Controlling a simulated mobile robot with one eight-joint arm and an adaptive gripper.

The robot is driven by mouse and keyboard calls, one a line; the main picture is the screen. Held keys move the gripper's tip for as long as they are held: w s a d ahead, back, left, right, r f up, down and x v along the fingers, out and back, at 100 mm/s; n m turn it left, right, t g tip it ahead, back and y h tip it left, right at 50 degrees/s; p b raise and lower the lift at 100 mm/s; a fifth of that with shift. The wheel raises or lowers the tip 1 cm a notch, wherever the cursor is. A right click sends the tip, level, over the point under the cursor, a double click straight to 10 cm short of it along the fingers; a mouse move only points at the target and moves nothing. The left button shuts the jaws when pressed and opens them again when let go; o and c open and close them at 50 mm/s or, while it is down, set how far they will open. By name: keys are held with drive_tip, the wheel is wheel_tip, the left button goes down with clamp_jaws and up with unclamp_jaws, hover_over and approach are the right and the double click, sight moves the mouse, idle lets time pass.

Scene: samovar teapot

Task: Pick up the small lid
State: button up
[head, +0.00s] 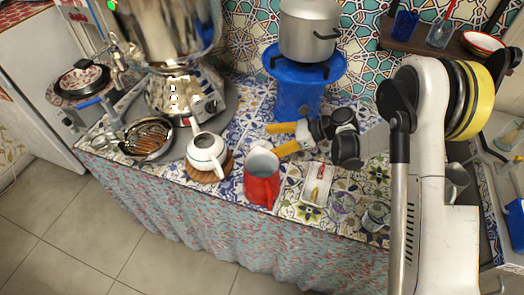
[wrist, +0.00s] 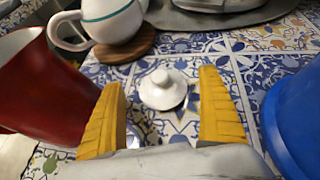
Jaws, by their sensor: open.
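The small white lid (wrist: 163,90), with a round knob on top, lies on the patterned tile surface in the wrist view. It appears between the two yellow fingers of my gripper (wrist: 162,78), just beyond their tips, and no contact shows. My gripper (head: 271,140) is open and empty, low over the counter in the head view. I cannot make out the lid in the head view. The white teapot (head: 206,150) with a green band stands on a round wooden trivet (head: 222,172); it also shows in the wrist view (wrist: 112,20).
A red jug (head: 262,182) stands close to the left finger, also in the wrist view (wrist: 45,85). A blue stand (head: 297,98) carrying a metal pot (head: 308,32) is close on the right side. The samovar (head: 172,92) stands at the back left. Tiles around the lid are clear.

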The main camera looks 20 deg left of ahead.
drive_tip(key=shift+x, duration=1.2)
drive_tip(key=shift+d, duration=0.1)
drive_tip(key=c, duration=1.6)
drive_tip(key=shift+c, duration=1.4)
